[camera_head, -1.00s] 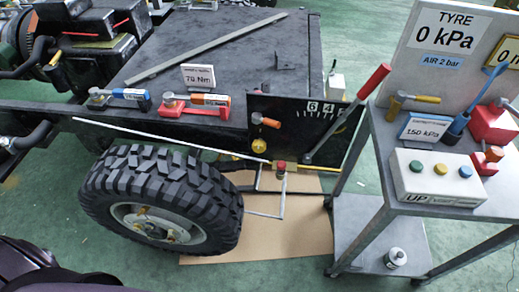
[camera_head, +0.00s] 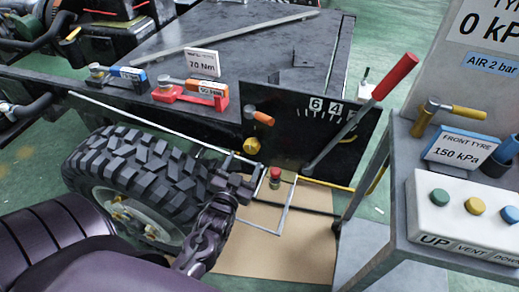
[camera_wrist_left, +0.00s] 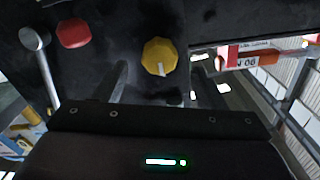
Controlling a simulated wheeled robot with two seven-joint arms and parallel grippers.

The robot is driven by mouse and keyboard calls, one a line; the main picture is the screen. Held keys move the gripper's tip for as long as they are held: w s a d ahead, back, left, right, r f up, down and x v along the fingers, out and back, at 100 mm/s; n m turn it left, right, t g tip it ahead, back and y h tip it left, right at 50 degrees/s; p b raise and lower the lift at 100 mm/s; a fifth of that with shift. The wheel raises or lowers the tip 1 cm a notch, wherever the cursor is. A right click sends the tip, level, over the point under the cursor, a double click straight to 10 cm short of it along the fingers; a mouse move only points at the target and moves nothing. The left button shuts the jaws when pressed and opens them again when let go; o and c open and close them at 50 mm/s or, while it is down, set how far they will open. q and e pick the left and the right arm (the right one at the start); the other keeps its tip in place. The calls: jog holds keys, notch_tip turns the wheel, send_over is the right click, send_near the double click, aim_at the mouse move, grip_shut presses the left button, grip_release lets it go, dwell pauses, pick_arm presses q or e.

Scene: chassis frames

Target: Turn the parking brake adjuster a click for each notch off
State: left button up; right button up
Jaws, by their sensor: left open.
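The yellow faceted knob (camera_head: 251,146), apparently the adjuster, sits on the black panel (camera_head: 290,135) beside the tyre. In the left wrist view the knob (camera_wrist_left: 159,56) shows a pale pointer mark, facing down in the picture. The brake lever (camera_head: 362,118) with a red grip leans up to the right over the panel, beside a white notch scale (camera_head: 326,107) reading 6 and 4; the rest is partly hidden by the lever. My left gripper (camera_head: 256,178) is open and empty, below the knob and apart from it. My right gripper is out of view.
An orange-handled part (camera_head: 260,117) is above the knob, and a red-topped part (camera_head: 275,173) below it. The tyre (camera_head: 145,172) stands close left of my gripper. A trolley (camera_head: 405,235) with a button box (camera_head: 465,212) stands right. Wrenches lie on the chassis.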

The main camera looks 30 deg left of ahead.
aim_at(250, 151)
pick_arm(q)
jog(key=x, duration=0.7)
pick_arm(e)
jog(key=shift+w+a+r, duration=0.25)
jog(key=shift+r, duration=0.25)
pick_arm(q)
jog(key=c, duration=1)
